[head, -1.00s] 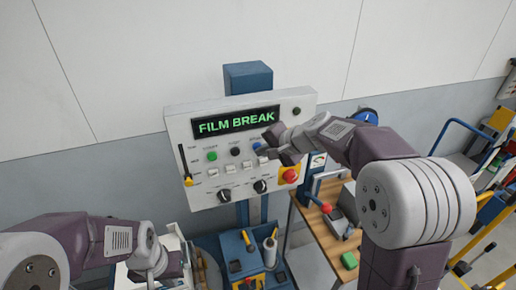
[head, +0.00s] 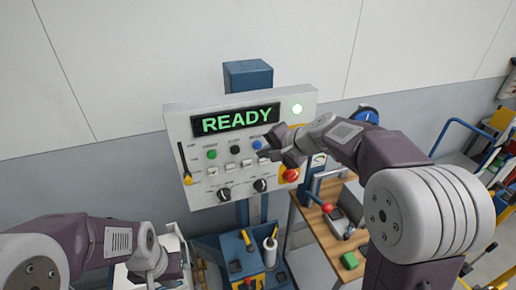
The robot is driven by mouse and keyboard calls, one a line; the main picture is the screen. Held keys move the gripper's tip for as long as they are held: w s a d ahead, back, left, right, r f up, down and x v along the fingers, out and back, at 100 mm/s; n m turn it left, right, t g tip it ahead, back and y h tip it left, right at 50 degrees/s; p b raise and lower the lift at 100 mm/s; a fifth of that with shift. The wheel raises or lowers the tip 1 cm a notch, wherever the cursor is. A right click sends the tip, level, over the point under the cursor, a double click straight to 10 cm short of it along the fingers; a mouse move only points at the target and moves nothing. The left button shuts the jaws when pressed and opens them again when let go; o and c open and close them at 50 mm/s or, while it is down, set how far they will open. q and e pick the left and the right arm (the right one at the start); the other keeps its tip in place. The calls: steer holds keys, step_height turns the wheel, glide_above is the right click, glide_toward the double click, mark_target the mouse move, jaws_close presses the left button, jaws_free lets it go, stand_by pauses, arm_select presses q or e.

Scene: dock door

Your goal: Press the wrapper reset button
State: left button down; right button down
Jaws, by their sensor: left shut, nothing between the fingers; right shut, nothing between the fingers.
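The white control panel (head: 175,122) stands on a blue post, and its display (head: 236,120) reads READY in green. A round lamp (head: 297,108) at the panel's upper right glows. A row of buttons sits below the display: green (head: 212,154), black (head: 235,150) and blue (head: 257,145). My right gripper (head: 262,153) is shut and empty just below the blue button, in front of the panel; I cannot tell whether it touches. My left gripper is out of sight at lower left.
Black knobs (head: 224,195) and small white switches are lower on the panel, with a yellow-tipped lever (head: 187,179) at left. The wall is close behind.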

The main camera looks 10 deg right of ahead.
steer(key=s+b, duration=0.1)
steer(key=s, duration=0.1)
steer(key=s+d+b, duration=0.1)
steer(key=s, duration=0.2)
stand_by(0.4)
stand_by(0.4)
